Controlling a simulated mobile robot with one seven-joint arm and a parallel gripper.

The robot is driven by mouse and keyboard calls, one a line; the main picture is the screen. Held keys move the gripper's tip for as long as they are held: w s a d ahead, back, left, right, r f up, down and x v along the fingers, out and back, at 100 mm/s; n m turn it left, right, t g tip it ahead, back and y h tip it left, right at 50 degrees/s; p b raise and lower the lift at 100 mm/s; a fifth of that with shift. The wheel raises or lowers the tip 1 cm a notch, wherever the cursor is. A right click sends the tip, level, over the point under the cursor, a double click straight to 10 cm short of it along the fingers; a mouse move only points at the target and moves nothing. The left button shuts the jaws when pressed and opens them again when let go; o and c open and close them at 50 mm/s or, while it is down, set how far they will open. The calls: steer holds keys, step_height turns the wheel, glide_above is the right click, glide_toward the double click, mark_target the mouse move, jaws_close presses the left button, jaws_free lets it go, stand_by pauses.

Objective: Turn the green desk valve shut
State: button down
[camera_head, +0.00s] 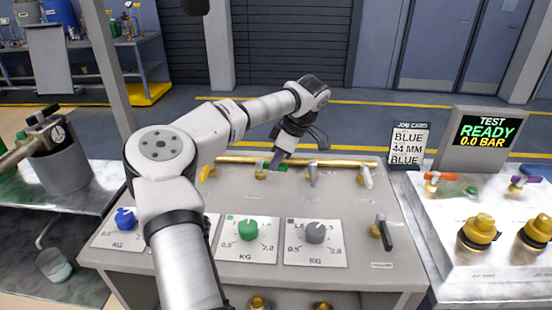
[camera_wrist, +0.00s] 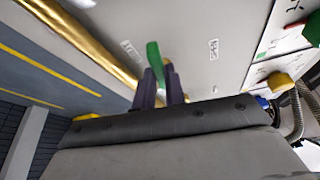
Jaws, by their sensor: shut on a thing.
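The green desk valve's lever (camera_wrist: 154,58) shows in the wrist view, its end standing up between my finger tips. In the camera_head view only a small green part (camera_head: 282,168) of it shows under my gripper. My gripper (camera_head: 278,159) reaches down to the back of the grey desk (camera_head: 160,262). In the wrist view its two dark purple fingers (camera_wrist: 161,84) are shut on the green lever, one on each side. The valve's body is mostly hidden by the fingers. I cannot tell the valve's exact turn angle.
Along the brass pipe (camera_head: 330,160), a yellow valve (camera_head: 208,172) stands left, a grey lever (camera_head: 312,175) and a white lever (camera_head: 366,178) right. Blue (camera_head: 125,217), green (camera_head: 249,229) and grey (camera_head: 315,232) dials sit in front. A black-handled valve (camera_head: 385,233) is at right.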

steer(key=shift+w+d+r+n+g+p, duration=0.1)
steer(key=shift+w+n+g+p, duration=0.4)
steer(key=shift+n, duration=0.5)
steer(key=c, duration=1.5)
jaws_free()
steer(key=shift+o, duration=0.2)
steer(key=b+v, duration=0.1)
steer(key=v, duration=1.2)
steer(key=shift+d+r, duration=0.25)
steer(key=shift+r, duration=0.05)
steer(key=shift+s, duration=0.1)
